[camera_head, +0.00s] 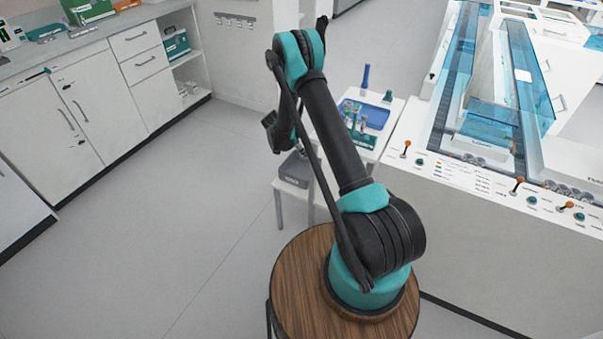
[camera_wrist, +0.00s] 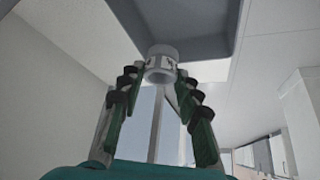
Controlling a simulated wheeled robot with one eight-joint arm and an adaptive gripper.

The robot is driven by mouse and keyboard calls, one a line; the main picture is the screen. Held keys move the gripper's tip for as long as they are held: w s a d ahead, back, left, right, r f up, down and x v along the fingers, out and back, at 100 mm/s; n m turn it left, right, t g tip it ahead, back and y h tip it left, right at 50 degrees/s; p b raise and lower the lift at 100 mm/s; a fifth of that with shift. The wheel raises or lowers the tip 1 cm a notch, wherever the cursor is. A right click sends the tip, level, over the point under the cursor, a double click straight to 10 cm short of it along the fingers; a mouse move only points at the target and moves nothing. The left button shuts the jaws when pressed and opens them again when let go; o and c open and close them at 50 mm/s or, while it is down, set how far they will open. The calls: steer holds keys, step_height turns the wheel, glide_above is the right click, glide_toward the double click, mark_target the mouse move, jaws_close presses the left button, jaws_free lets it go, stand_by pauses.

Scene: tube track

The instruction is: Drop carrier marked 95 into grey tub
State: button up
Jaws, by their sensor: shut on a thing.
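My gripper (camera_wrist: 160,88) is shut on a small pale grey cylindrical carrier (camera_wrist: 161,61) in the wrist view. The carrier has dark marks on its side, too small to read. A grey tub (camera_wrist: 208,71) fills the top of the wrist view, with the carrier in front of its near edge in the picture. I cannot tell whether the carrier is over the tub's opening. In the head view the grey tub (camera_head: 293,174) stands left of the white side table, below the end of my arm.
The white side table (camera_head: 394,105) holds a blue tray (camera_head: 374,113), a blue upright piece (camera_head: 366,77) and several small green items. A white bench with clear blue covers (camera_head: 514,70) stands at the right. White cabinets (camera_head: 97,104) line the left. The floor between is clear.

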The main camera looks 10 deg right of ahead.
steer(key=shift+f, duration=0.1)
steer(key=o, duration=0.9)
steer(key=v, duration=1.2)
steer(key=shift+a, duration=0.1)
